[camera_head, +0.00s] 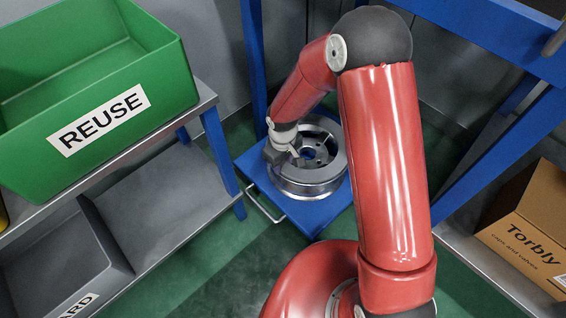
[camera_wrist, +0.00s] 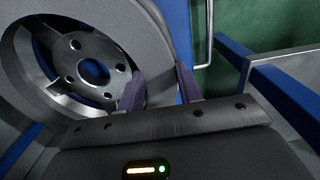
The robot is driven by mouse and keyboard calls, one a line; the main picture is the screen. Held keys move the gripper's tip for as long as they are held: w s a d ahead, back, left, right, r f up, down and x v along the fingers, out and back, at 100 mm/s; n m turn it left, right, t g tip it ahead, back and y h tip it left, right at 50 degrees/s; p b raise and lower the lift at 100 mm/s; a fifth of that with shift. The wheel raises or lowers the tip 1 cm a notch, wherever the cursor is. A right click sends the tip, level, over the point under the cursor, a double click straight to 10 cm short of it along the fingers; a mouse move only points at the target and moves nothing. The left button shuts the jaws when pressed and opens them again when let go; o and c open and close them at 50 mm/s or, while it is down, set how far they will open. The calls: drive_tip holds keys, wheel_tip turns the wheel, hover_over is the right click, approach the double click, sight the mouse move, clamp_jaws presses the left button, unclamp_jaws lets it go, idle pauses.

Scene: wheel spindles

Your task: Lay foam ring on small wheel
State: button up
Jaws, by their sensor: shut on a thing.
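A silver wheel (camera_head: 307,187) with a bolt-holed hub lies flat on a blue platform (camera_head: 330,214). The hub (camera_wrist: 92,72) also shows in the wrist view. A grey foam ring (camera_head: 338,161) is over the wheel's top, around the hub opening; it fills much of the left of the wrist view (camera_wrist: 135,28). My gripper (camera_head: 296,160) is at the ring's left side in the head view. In the wrist view my gripper (camera_wrist: 160,88) has one finger inside the ring and one outside, shut on its band. I cannot tell whether the ring touches the wheel all round.
A green bin (camera_head: 170,70) marked REUSE stands on a grey shelf unit (camera_head: 165,135) at left, with a dark grey bin (camera_head: 60,265) below. Blue posts (camera_head: 253,60) stand behind the wheel. A cardboard box (camera_head: 535,225) is at right. A metal handle (camera_head: 262,205) edges the platform.

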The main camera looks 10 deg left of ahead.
drive_tip(key=o, duration=1)
drive_tip(key=shift+f, duration=0.1)
drive_tip(key=shift+o, duration=0.2)
wheel_tip(320, 180, up, 12)
drive_tip(key=p, duration=0.2)
drive_tip(key=d+r+m+t, duration=0.2)
drive_tip(key=d+r+m, duration=0.1)
drive_tip(key=d+r, duration=0.6)
drive_tip(key=s+d+r+m+t, duration=0.1)
drive_tip(key=s+d+r+m, duration=0.2)
drive_tip(key=s+d+r, duration=0.4)
drive_tip(key=s+d+r+m+t, duration=0.2)
drive_tip(key=s+d+r+m, duration=0.2)
drive_tip(key=s, duration=0.6)
wheel_tip(320, 180, up, 4)
drive_tip(key=d, duration=0.2)
drive_tip(key=shift+s+d+f+t, duration=0.25)
drive_tip(key=shift+s+d+t, duration=0.05)
drive_tip(key=shift+d, duration=0.05)
drive_tip(key=shift+r, duration=0.1)
